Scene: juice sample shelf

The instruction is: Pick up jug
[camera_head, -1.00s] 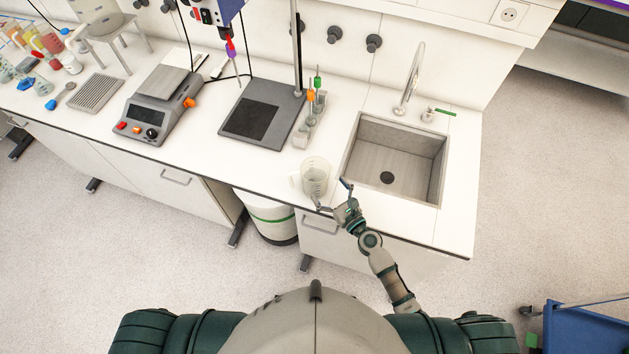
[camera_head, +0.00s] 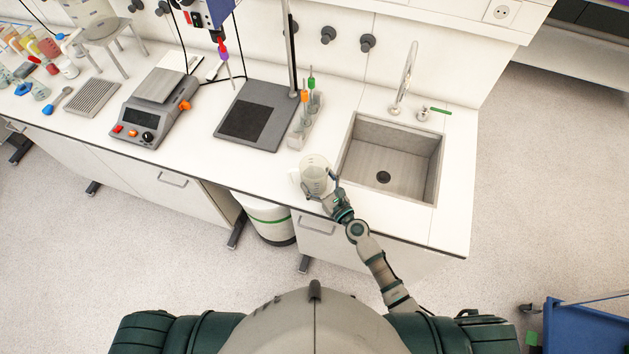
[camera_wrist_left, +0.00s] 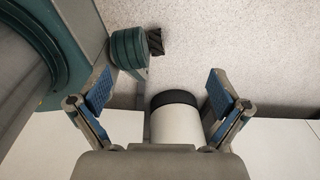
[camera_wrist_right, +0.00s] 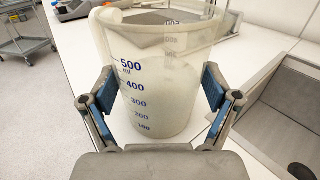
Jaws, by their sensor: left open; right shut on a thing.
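The jug (camera_head: 314,171) is a clear measuring jug with blue volume marks, upright at the front of the counter just left of the sink. It fills the middle of the right wrist view (camera_wrist_right: 155,75). My right gripper (camera_head: 322,187) is shut on the jug, one finger pad on each side of its body. The right wrist view shows both pads (camera_wrist_right: 158,90) against the wall. I cannot tell whether the jug's base touches the counter. My left gripper (camera_wrist_left: 159,92) is open and empty, pointing down over the floor and cabinets; it is not visible in the head view.
The sink (camera_head: 392,160) with its tap is right of the jug. A rack of small tubes (camera_head: 300,130) and a stand with a dark base (camera_head: 252,118) are behind and left. A scale (camera_head: 155,110) stands farther left. The counter's front edge is close to the jug.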

